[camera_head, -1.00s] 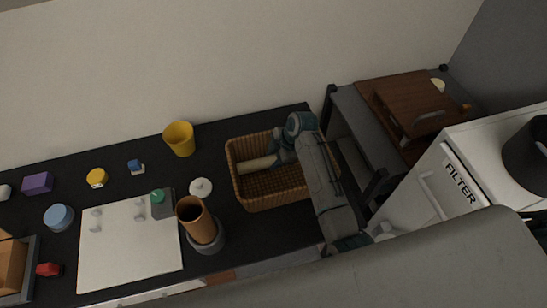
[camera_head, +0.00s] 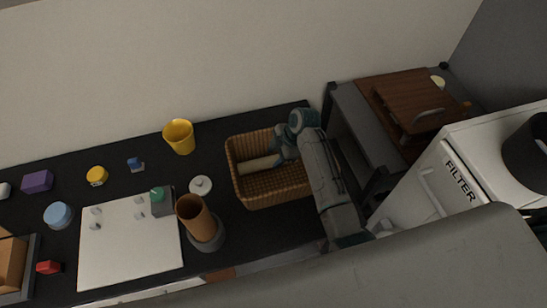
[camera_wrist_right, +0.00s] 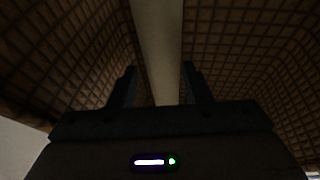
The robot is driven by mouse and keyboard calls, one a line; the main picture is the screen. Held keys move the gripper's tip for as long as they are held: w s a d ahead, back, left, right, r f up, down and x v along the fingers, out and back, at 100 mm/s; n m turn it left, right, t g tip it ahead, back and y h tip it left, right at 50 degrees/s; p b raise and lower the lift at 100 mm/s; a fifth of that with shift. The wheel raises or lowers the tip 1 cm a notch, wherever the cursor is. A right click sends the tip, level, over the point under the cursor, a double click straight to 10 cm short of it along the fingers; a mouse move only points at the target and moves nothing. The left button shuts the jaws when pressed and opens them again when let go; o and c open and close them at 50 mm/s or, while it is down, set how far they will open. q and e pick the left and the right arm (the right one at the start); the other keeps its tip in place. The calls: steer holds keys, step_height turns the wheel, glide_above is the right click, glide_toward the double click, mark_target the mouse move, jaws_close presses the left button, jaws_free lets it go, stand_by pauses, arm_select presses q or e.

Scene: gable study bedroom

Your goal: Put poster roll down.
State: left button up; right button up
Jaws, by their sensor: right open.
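The poster roll (camera_head: 257,164) is a pale cream tube lying in the wicker basket (camera_head: 282,191) on the dark countertop. My right gripper (camera_head: 279,159) reaches into the basket at the roll's right end. In the right wrist view the roll (camera_wrist_right: 158,45) runs between the two fingers of my right gripper (camera_wrist_right: 159,84), which stand apart with a gap on each side. The basket's woven inside (camera_wrist_right: 230,50) surrounds it there. The roll's far right end is hidden by the gripper. My left gripper does not show.
A yellow cup (camera_head: 180,137) stands behind and left of the basket. A white lid (camera_head: 201,185) and a brown cup on a grey base (camera_head: 199,220) stand to its left. A white board (camera_head: 128,248) lies further left. A wooden-topped table (camera_head: 405,105) is at the right.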

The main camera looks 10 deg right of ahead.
steer(key=b+v, duration=0.2)
steer(key=v, duration=0.8)
steer(key=shift+r, duration=0.2)
steer(key=shift+d+r, duration=0.1)
